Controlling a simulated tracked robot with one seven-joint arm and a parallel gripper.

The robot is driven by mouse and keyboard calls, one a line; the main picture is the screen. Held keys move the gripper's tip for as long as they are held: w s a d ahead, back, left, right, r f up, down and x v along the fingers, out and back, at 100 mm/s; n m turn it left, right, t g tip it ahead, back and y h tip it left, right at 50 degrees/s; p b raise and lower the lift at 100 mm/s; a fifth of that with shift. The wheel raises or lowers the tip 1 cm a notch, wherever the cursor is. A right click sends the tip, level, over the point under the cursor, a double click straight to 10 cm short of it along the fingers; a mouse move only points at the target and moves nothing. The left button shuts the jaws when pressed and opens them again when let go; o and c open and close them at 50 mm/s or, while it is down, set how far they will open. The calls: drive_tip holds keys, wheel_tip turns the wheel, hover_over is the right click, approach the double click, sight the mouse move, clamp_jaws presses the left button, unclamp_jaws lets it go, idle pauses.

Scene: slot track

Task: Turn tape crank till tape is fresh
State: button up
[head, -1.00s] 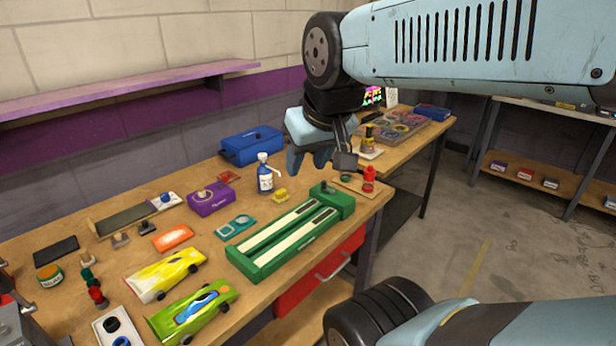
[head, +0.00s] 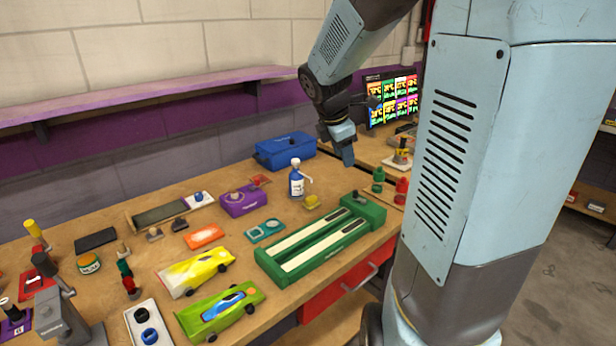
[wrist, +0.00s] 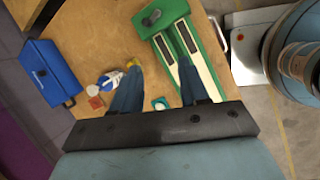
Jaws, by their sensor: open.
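No tape crank is clearly recognisable. A purple box (head: 243,202) with a round knob on top stands toward the back of the bench. Left of it, a long dark strip (head: 160,213) lies in a wooden frame, with a white block (head: 198,200) and blue knob at its right end. I cannot tell which of these carries the tape. My gripper (head: 346,157) hangs above the far right of the bench, right of both. In the wrist view, its two blue fingers (wrist: 161,88) are apart with nothing held between them. The purple box and dark strip are not visible there.
A green two-lane track (head: 325,245) lies at the bench's front right. A blue-white bottle (head: 296,182), yellow block (head: 312,202) and blue toolbox (head: 286,150) stand near my gripper. Two toy cars (head: 195,271) (head: 220,310) lie at front. My arm covers the right side.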

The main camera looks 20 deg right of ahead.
sight(355, 191)
drive_tip(key=w+d+f+n, duration=0.1)
drive_tip(key=w+d+f, duration=0.1)
drive_tip(key=f, duration=0.3)
drive_tip(key=w+d+f+n, duration=0.2)
drive_tip(key=d+f, duration=0.1)
drive_tip(key=f, duration=0.3)
drive_tip(key=w+d+f+n, duration=0.2)
drive_tip(key=d+f, duration=0.1)
drive_tip(key=f, duration=0.2)
drive_tip(key=shift+w+d+f+g, duration=0.2)
drive_tip(key=shift+w+f+g, duration=0.1)
drive_tip(key=shift+w+f, duration=0.05)
drive_tip(key=shift+c, duration=0.4)
drive_tip(key=shift+a, duration=0.1)
clamp_jaws()
